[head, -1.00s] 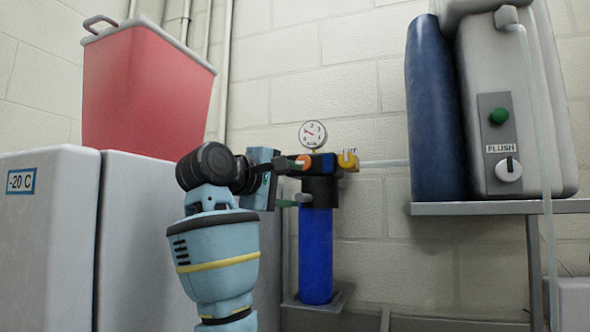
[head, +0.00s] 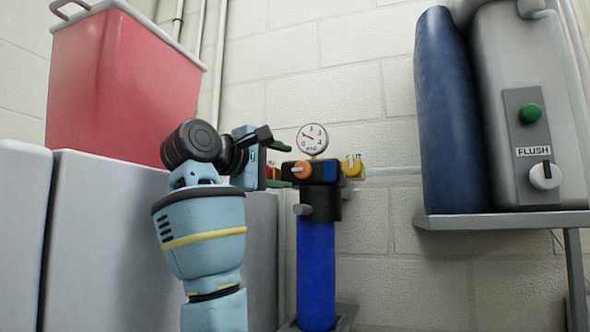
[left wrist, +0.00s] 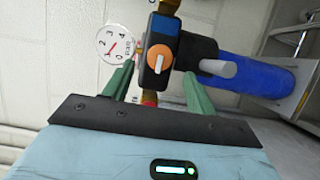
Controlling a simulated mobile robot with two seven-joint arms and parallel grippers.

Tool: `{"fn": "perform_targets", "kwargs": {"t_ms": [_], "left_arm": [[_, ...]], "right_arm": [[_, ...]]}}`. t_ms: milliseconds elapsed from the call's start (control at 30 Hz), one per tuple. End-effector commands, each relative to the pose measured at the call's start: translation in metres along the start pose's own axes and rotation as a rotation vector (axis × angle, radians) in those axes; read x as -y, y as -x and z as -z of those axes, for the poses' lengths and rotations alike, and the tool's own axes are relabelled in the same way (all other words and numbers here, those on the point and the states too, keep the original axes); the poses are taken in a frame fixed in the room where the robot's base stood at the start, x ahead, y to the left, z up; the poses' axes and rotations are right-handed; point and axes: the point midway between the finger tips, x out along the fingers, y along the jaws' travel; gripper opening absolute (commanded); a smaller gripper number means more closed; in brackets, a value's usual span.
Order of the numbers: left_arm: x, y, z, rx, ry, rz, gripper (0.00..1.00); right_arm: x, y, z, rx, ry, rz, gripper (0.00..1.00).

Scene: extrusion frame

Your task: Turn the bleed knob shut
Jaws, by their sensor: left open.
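The filter unit has a dark head over a blue cylinder (head: 316,270). An orange knob (head: 299,172) with a pale pointer is on the head's front; it also shows in the left wrist view (left wrist: 160,59). A grey stub knob (head: 302,209) sticks out just below it and also shows in the left wrist view (left wrist: 218,68). I can read no bleed label on either. My left gripper (head: 289,166) is open and empty, just left of the orange knob. In the left wrist view its green fingers (left wrist: 159,72) straddle the orange knob's line, apart from it.
A gauge (head: 312,139) stands above the head. A red inlet piece (head: 271,173) and a yellow outlet piece (head: 353,168) flank it. White cabinets and a red bin (head: 122,85) are at left; a shelf (head: 500,221) with a FLUSH unit is at right.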

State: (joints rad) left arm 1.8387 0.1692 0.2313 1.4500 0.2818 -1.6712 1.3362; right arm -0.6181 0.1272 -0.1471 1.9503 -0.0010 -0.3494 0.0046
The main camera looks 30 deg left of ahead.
Motion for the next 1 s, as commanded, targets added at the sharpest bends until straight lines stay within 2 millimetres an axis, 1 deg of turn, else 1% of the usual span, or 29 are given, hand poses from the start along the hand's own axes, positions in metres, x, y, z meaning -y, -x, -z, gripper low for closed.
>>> {"fn": "perform_targets", "kwargs": {"t_ms": [33, 100, 300, 433, 667, 700, 1000], "left_arm": [[0.001, -0.009, 0.0, 0.001, 0.001, 0.003, 0.57], [0.001, -0.019, 0.0, 0.001, 0.001, 0.003, 0.57], [0.0, -0.039, 0.0, 0.001, 0.0, 0.001, 0.57], [0.0, -0.045, 0.0, 0.0, -0.001, 0.0, 0.57], [0.0, -0.046, 0.0, 0.0, -0.001, -0.001, 0.57], [0.0, -0.046, 0.0, 0.0, -0.001, -0.001, 0.56], [0.0, -0.045, 0.0, 0.0, -0.001, -0.001, 0.16]], "right_arm": [[0.0, 0.0, 0.0, 0.001, 0.0, 0.0, 0.36], [0.0, 0.0, 0.0, 0.001, 0.0, 0.0, 0.36], [0.0, 0.0, 0.0, -0.001, 0.0, 0.0, 0.36], [0.0, 0.0, 0.001, -0.001, 0.001, -0.001, 0.36], [0.0, 0.0, 0.001, -0.002, 0.001, 0.0, 0.36], [0.0, 0.0, 0.001, -0.002, 0.001, 0.0, 0.36], [0.0, 0.0, 0.001, -0.003, 0.001, 0.0, 0.36]]}}
